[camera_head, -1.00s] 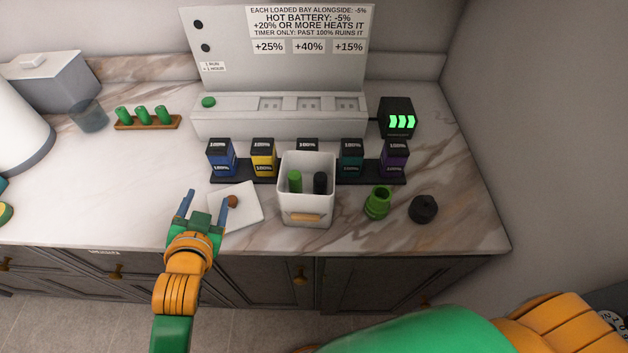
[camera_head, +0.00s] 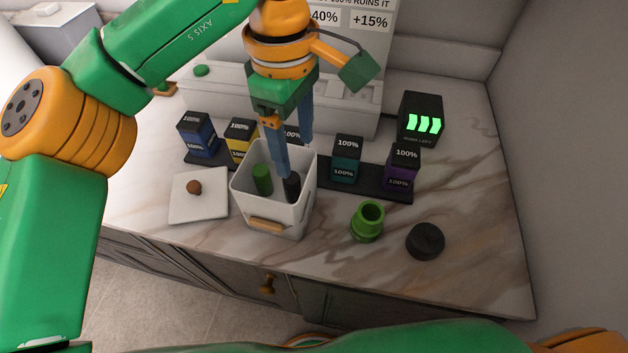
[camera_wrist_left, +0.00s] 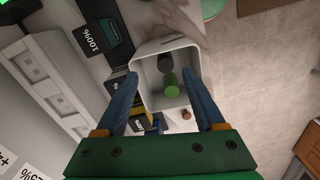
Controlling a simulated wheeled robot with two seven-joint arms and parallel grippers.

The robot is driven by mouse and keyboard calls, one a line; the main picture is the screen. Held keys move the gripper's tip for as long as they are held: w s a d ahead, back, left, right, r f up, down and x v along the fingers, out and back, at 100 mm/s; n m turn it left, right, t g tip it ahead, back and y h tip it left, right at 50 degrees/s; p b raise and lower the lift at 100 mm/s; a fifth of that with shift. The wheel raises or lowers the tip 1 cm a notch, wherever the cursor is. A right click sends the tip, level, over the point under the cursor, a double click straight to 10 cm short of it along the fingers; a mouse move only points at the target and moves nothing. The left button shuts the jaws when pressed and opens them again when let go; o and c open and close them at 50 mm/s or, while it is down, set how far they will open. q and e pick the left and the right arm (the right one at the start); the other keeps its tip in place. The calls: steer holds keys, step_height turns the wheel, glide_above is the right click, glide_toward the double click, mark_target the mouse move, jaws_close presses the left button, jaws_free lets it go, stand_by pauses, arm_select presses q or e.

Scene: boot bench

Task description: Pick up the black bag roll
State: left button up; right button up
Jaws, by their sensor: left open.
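The black bag roll (camera_head: 292,186) stands in a white bin (camera_head: 268,212) with a wooden handle, beside a green roll (camera_head: 262,179). In the wrist view the black roll (camera_wrist_left: 165,63) and the green roll (camera_wrist_left: 172,82) show inside the bin (camera_wrist_left: 150,97). My left gripper (camera_head: 293,158) points down over the bin, open and empty. One blue finger covers part of the black roll in the head view; I cannot tell how far above it the tip is. In the wrist view the open fingers (camera_wrist_left: 163,77) lie on both sides of the bin. My right gripper is not in view.
Several coloured battery boxes stand in a black rack (camera_head: 320,180) behind the bin. A white square (camera_head: 200,208) with a brown ball lies left. A green open container (camera_head: 368,220) and a black lid (camera_head: 425,241) stand right. A grey charger (camera_head: 345,110) is behind.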

mark_target(291, 178)
arm_select(q)
steer(key=f, duration=0.1)
steer(key=a+f+p, duration=0.1)
steer(key=f, duration=0.1)
steer(key=shift+s+a+p, duration=0.3)
steer(key=shift+p, duration=0.05)
steer(key=f, duration=0.3)
steer(key=shift+w+d+p, duration=0.1)
steer(key=shift+d+p, duration=0.1)
steer(key=shift+p, duration=0.1)
steer(key=shift+f, duration=0.3)
jaws_close()
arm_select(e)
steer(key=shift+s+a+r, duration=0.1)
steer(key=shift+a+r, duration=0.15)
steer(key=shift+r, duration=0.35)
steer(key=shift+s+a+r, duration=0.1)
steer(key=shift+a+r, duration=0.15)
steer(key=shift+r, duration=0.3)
